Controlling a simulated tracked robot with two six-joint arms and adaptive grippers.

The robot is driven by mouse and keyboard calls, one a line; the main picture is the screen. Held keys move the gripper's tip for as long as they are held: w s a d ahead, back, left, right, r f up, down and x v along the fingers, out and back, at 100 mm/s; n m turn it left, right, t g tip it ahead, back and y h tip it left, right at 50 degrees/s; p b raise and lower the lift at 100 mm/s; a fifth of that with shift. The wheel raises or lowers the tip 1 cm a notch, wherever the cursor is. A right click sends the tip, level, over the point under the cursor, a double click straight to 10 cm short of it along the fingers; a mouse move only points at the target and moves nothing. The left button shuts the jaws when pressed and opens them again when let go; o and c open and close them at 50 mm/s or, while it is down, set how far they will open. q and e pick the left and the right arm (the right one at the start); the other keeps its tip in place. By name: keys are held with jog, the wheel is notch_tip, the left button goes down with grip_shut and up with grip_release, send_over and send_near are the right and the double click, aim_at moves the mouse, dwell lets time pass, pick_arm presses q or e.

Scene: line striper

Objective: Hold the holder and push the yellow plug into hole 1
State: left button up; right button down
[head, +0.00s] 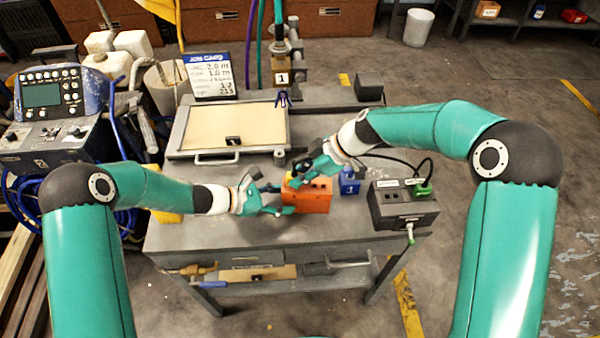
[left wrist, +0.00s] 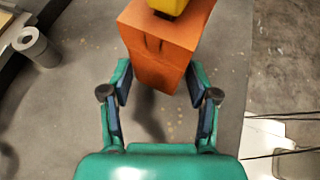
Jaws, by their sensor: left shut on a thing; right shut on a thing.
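The orange holder (head: 306,196) stands on the grey workbench, with dark holes in its top; I cannot read which is hole 1. My left gripper (head: 281,199) is shut on its left end; in the left wrist view the pads sit on either side of the holder (left wrist: 160,48). The yellow plug (head: 288,179) is at the holder's top left, in my right gripper (head: 295,174), which comes down from the right. The plug also shows over the holder in the left wrist view (left wrist: 168,6). Its lower end is hidden, so I cannot tell how deep it sits.
A small blue block (head: 349,182) and a black box (head: 403,206) with a green plug and cables stand right of the holder. Behind is a framed tan panel (head: 235,128) with a handle. The bench front (head: 230,238) is clear.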

jog(key=shift+f, duration=0.15)
jog(key=c, duration=0.6)
grip_release()
jog(key=shift+v, duration=3.5)
pick_arm(q)
jog(key=o, duration=0.9)
